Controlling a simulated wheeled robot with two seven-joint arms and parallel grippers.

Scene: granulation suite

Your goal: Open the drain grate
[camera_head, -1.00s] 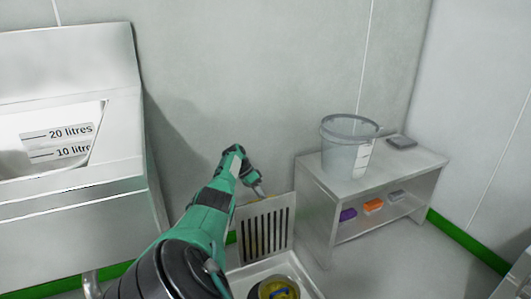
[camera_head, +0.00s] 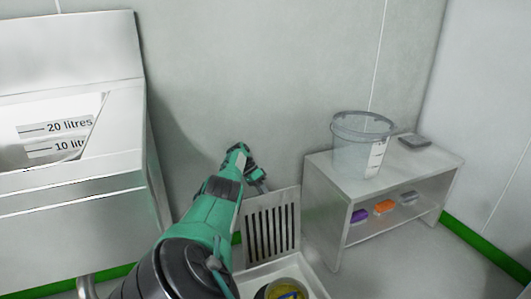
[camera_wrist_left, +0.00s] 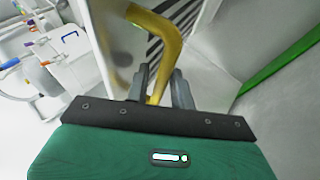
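The drain grate (camera_head: 272,207) is a pale slotted plate standing upright at the back edge of a white floor drain frame (camera_head: 316,283). Its slots also show in the left wrist view (camera_wrist_left: 181,12). A round yellow and blue thing (camera_head: 287,290) sits inside the drain opening, cut off by the picture edge. My right gripper is out of view.
A low metal bench (camera_head: 318,190) stands right of the grate, with a clear bucket (camera_head: 352,150) and a grey flat object (camera_head: 414,140) on top. Purple, orange (camera_head: 384,207) and grey items lie on its shelf. A large metal sink (camera_head: 70,222) is at left.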

